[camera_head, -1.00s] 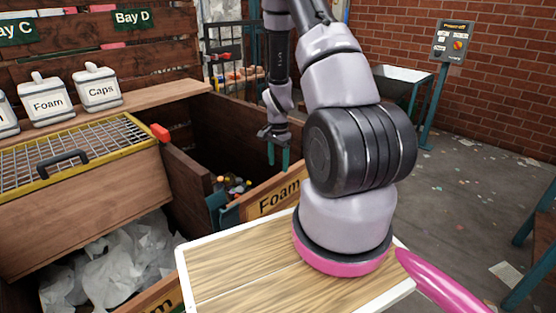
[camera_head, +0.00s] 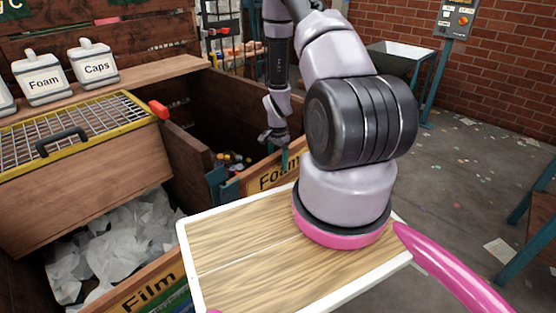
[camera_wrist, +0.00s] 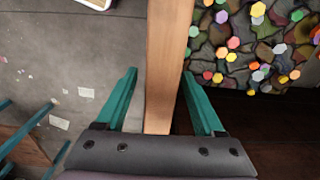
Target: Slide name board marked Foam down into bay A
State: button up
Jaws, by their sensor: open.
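The name board marked Foam (camera_head: 268,180) is on the front of the bay beyond my base, with its right part hidden behind my arm. My gripper (camera_head: 284,160) is at the board's top edge in the head view, pointing down. In the wrist view, my gripper (camera_wrist: 159,74) is open, with one teal finger on each side of a long wooden top edge (camera_wrist: 166,50). I cannot tell whether that edge is the board or the bay wall, nor whether the fingers touch it. The Bay A sign is not in view.
Coloured caps (camera_wrist: 265,45) lie in the bay to the right of the wooden edge. A Film board (camera_head: 150,292) fronts the nearer bay of white film (camera_head: 125,235). Foam (camera_head: 43,83) and Caps (camera_head: 95,62) tubs stand on the shelf. Open floor (camera_head: 470,180) lies right.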

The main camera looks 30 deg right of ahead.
grip_shut()
dwell(1.2)
jog(key=c, duration=0.9)
grip_release()
grip_shut()
notch_tip(320, 180, up, 21)
dwell(0.5)
